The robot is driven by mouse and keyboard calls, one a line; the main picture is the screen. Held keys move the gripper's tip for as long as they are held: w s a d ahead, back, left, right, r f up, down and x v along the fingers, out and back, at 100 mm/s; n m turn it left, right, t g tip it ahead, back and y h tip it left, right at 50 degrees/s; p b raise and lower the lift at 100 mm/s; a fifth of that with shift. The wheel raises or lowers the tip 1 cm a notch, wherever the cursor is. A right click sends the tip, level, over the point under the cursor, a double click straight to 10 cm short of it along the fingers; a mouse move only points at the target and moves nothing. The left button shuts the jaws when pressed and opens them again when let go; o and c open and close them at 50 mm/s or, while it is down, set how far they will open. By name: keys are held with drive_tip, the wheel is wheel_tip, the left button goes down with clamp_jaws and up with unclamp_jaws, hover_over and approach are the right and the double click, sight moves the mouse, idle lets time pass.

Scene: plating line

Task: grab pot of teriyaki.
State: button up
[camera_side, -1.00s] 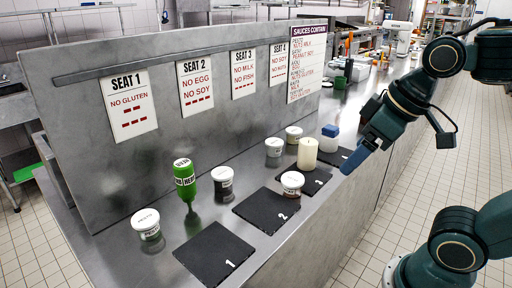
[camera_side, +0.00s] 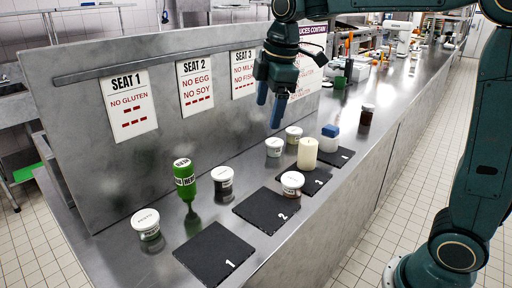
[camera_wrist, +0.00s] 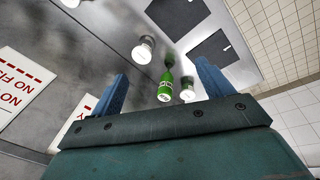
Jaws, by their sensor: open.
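My gripper (camera_side: 269,103) is open and empty, fingers pointing down, above the back of the steel counter; its fingers also show in the wrist view (camera_wrist: 161,74). The labels are too small to tell which is teriyaki. The wrist view shows one pot (camera_wrist: 143,49) and another beside the bottle (camera_wrist: 187,93).
Black numbered mats (camera_side: 213,252) line the front edge. A metal partition with seat signs (camera_side: 129,104) stands behind; my arm hides part of the sauces sign (camera_side: 313,48).

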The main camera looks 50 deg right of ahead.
drive_tip(key=w+f+n+g, duration=0.1)
drive_tip(key=w+f+n, duration=0.3)
drive_tip(key=w, duration=0.5)
drive_tip(key=n+g, duration=0.1)
drive_tip(key=n, duration=0.4)
hover_over(223, 171)
wheel_tip(223, 171, down, 7)
drive_tip(key=shift+a+r, duration=0.1)
drive_tip(key=shift+f, duration=4.3)
drive_tip(key=shift+s+f, duration=0.1)
drive_tip(key=shift+f, duration=2.5)
